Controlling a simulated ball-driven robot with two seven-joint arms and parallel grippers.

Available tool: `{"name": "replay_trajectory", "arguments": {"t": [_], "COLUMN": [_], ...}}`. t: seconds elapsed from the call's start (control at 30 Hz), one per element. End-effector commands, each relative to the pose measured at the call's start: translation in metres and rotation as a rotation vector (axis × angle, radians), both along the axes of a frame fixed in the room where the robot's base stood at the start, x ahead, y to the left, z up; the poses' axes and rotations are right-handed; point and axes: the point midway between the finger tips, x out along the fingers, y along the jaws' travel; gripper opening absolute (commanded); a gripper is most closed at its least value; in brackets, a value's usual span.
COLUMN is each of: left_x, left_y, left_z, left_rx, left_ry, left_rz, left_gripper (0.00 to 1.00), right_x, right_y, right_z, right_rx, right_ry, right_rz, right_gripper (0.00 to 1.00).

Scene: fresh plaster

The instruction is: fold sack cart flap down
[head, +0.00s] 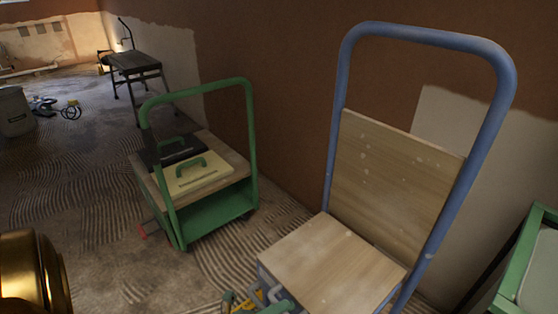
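The sack cart (500,95) has a blue tubular frame and stands at the right, near the wall. A pale wooden panel (390,180) stands upright against the inside of its frame. A second wooden board (330,262) lies roughly level in front of that panel. I cannot tell which board is the flap. A gold rounded part of my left arm (35,275) shows at the lower left corner, well apart from the cart. The fingers of my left gripper cannot be made out. My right gripper is not in view.
A green cart (215,215) with black and cream cases stands left of the blue cart. A green-framed thing (515,265) is at the right edge. Small yellow and blue-grey items (250,300) show at the bottom. Ridged floor (100,200) lies open at left.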

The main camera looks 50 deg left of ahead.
Motion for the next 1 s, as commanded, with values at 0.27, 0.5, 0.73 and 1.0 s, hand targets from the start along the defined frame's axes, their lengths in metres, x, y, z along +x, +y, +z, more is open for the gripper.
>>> {"name": "replay_trajectory", "arguments": {"t": [0.27, 0.5, 0.73, 1.0], "left_x": [0.002, -0.013, -0.062, -0.112], "left_y": [-0.001, 0.008, 0.033, 0.059], "left_z": [-0.001, -0.010, -0.040, -0.069], "left_rx": [0.007, 0.006, 0.004, 0.002], "left_ry": [0.004, 0.006, 0.009, 0.003], "left_rz": [0.001, 0.000, -0.001, -0.001], "left_gripper": [0.21, 0.21, 0.21, 0.21], "right_x": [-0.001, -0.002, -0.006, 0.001], "right_y": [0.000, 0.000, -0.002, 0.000], "right_z": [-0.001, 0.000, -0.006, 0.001], "right_rx": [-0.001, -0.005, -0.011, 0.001], "right_ry": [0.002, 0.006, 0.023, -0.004], "right_rz": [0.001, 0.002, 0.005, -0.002], "right_gripper": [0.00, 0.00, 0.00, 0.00]}}
